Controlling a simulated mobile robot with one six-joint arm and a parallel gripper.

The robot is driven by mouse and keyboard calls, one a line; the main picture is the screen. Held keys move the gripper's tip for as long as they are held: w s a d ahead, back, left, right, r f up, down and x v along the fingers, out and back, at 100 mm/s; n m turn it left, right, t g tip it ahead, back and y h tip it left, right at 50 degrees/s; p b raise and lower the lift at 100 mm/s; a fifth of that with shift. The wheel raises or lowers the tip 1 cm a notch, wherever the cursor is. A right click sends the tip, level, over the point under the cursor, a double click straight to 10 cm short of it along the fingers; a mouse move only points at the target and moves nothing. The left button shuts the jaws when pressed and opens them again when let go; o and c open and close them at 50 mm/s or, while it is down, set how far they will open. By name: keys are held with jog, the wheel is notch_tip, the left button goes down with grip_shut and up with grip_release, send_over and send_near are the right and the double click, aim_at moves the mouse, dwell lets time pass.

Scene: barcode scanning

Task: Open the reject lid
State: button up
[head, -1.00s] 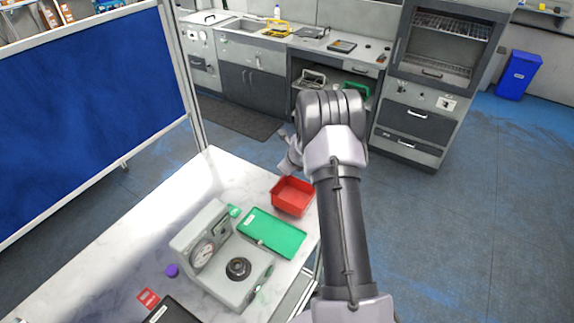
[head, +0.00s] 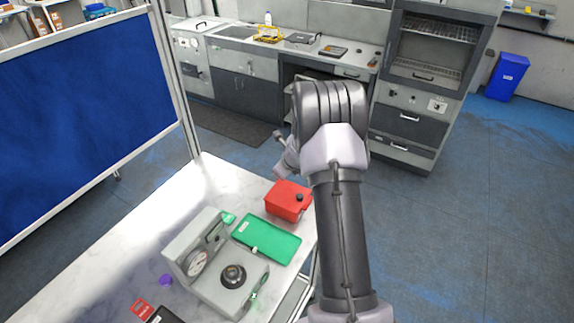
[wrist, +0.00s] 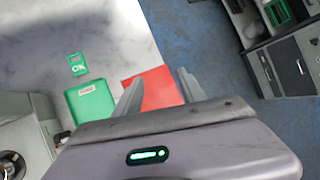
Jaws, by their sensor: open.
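The red reject box (head: 287,205) stands at the far right corner of the white table. Its top looks covered by a red lid, with a small black knob (head: 300,197) near its right side. In the wrist view the flat red surface (wrist: 158,88) shows between my fingers; the knob is not visible there. My gripper (wrist: 159,80) is open and empty, its two fingers apart over the red box. In the head view my arm partly hides the gripper, near the box's far side. I cannot tell whether the fingers touch the box.
A green tray (head: 267,240) lies beside the red box. A grey device with a dial (head: 197,263) stands to its left. A green OK card (wrist: 77,64) lies on the table. A purple object (head: 165,281) and red card (head: 142,308) are nearer. The back-left table is clear.

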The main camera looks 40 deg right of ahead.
jog(key=p+v, duration=0.2)
jog(key=v, duration=1.2)
jog(key=shift+f, duration=0.1)
